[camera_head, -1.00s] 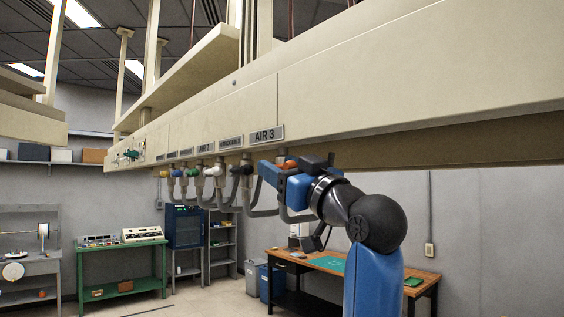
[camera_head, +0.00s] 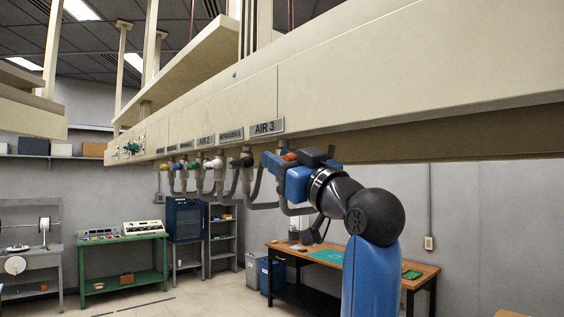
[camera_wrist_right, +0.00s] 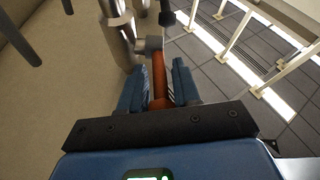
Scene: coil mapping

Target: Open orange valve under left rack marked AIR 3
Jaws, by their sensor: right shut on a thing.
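The AIR 3 label (camera_head: 268,127) is on the front of the cream overhead rack beam (camera_head: 400,70). Under it is the orange valve (camera_head: 290,156), mostly hidden by my right gripper (camera_head: 280,169). In the right wrist view the orange valve handle (camera_wrist_right: 160,77) lies between the two blue fingers of my right gripper (camera_wrist_right: 163,80). The fingers are shut on it. A grey metal fitting (camera_wrist_right: 151,45) and pipe show just past the fingertips. My left gripper is not in view.
Other valves hang to the left in a row with looping grey pipes: black (camera_head: 247,160), white (camera_head: 217,163), green (camera_head: 194,165). A wooden-topped workbench (camera_head: 340,262) stands below and behind my right arm. A blue cabinet (camera_head: 186,220) and green table (camera_head: 124,266) are farther back.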

